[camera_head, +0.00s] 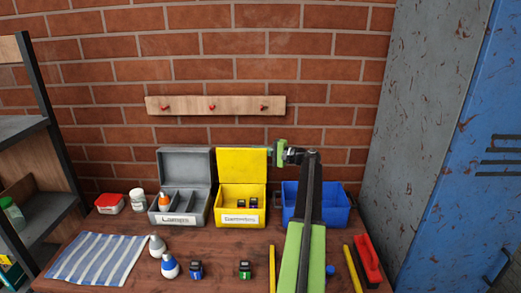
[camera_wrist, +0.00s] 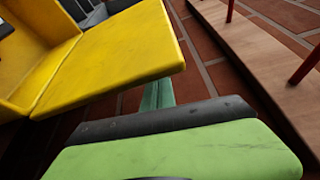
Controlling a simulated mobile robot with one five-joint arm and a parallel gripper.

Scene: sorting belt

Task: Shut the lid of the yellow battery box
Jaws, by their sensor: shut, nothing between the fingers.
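The yellow battery box (camera_head: 228,206) stands on the table, with a white label on its front and small dark items inside. Its yellow lid (camera_head: 242,164) is open and stands upright at the back. The lid also fills the upper left of the wrist view (camera_wrist: 115,60). My gripper (camera_head: 274,147) is shut and empty, at the lid's upper right edge in the head view. In the wrist view my gripper (camera_wrist: 158,95) is close to the lid's edge and partly behind it. I cannot tell whether they touch.
A grey box (camera_head: 185,161) with an open lid stands left of the yellow one. A blue bin (camera_head: 337,213) stands right, partly behind my arm. A wooden peg rail (camera_head: 190,106) is on the brick wall behind.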

